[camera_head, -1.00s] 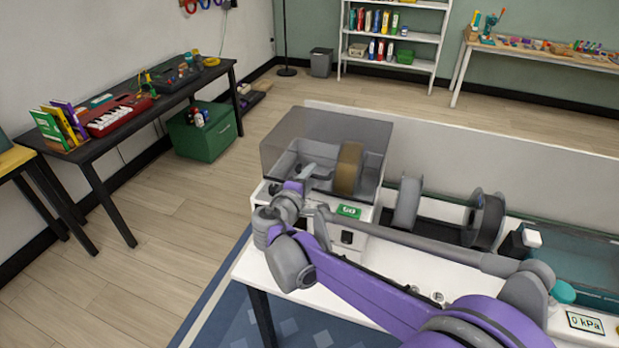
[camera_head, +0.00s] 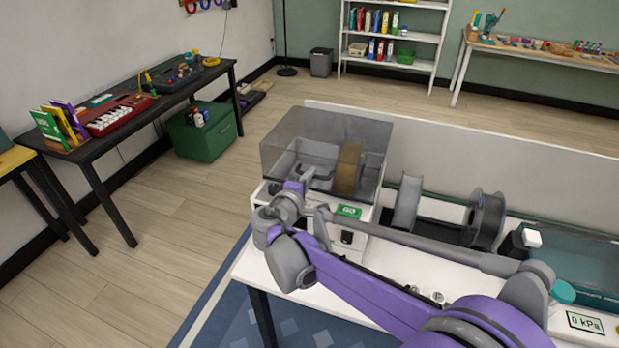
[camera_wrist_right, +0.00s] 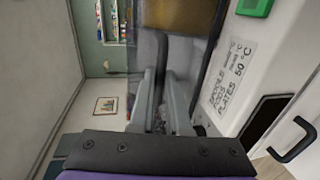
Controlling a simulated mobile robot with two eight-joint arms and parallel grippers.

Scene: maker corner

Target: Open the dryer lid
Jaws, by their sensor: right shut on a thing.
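The dryer (camera_head: 360,222) stands at the left end of the white bench. Its smoky see-through lid (camera_head: 335,122) sits over the base, with a brown spool (camera_head: 347,170) visible inside. My right gripper (camera_head: 306,174) is at the lid's front left, partly hidden by my own wrist. In the right wrist view my right gripper (camera_wrist_right: 160,92) is shut on a dark grey bar, which looks like the lid's handle (camera_wrist_right: 162,62). The dryer's front with its printed temperature label (camera_wrist_right: 232,75) is just right of the fingers. My left gripper is not in view.
Two spools, one grey (camera_head: 407,203) and one dark (camera_head: 486,220), stand right of the dryer. A teal see-through box (camera_head: 575,262) is at the bench's right. A low pale partition (camera_head: 480,165) runs behind. Floor left of the bench is clear.

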